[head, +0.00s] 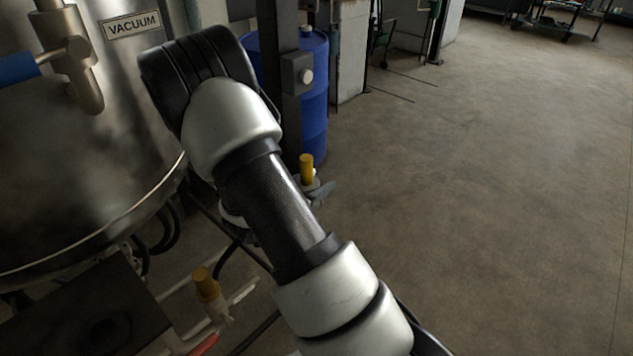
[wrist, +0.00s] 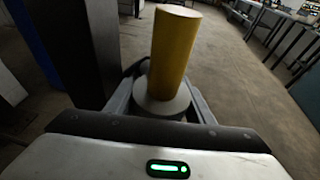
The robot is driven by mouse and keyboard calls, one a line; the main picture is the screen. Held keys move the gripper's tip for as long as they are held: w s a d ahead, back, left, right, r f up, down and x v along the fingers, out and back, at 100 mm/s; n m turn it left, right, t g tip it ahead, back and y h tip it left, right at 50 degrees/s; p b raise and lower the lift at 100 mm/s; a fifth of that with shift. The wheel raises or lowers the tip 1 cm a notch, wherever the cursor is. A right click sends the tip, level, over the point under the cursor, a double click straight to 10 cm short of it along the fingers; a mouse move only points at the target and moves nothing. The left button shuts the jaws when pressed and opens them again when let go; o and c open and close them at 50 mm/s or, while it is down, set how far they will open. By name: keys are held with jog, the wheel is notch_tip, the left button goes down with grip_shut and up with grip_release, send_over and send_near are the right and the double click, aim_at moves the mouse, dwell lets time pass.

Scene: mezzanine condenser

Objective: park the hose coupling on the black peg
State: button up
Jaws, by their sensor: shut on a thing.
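The hose coupling, a yellow cylinder (wrist: 174,50) on a pale grey collar (wrist: 162,103), stands between the two fingers of my gripper (wrist: 163,90) in the wrist view. The fingers are shut on it around the collar. In the head view its yellow top (head: 306,168) shows just right of my arm, with part of my gripper (head: 316,188) beside it. My forearm hides the rest. A dark curved line behind the coupling in the wrist view may be its hose. I cannot make out the black peg for certain in either view.
A steel vessel (head: 75,170) marked VACUUM fills the left. A similar yellow-topped fitting (head: 206,284) sits on pale pipes at lower left. A dark post (head: 287,110) with a grey box (head: 297,75) stands before a blue drum (head: 315,100). The floor (head: 480,200) at right is clear.

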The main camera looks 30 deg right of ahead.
jog(key=shift+f, duration=0.1)
jog(key=shift+f+b, duration=2.45)
jog(key=shift+f, duration=0.3)
notch_tip(320, 180, down, 7)
jog(key=b, duration=0.5)
jog(key=shift+r+b, duration=0.15)
jog(key=shift+b, duration=0.25)
dwell(1.7)
jog(key=o, duration=1.5)
jog(key=shift+c, duration=0.2)
notch_tip(320, 180, up, 10)
jog(key=p, duration=0.3)
jog(key=shift+p, duration=0.3)
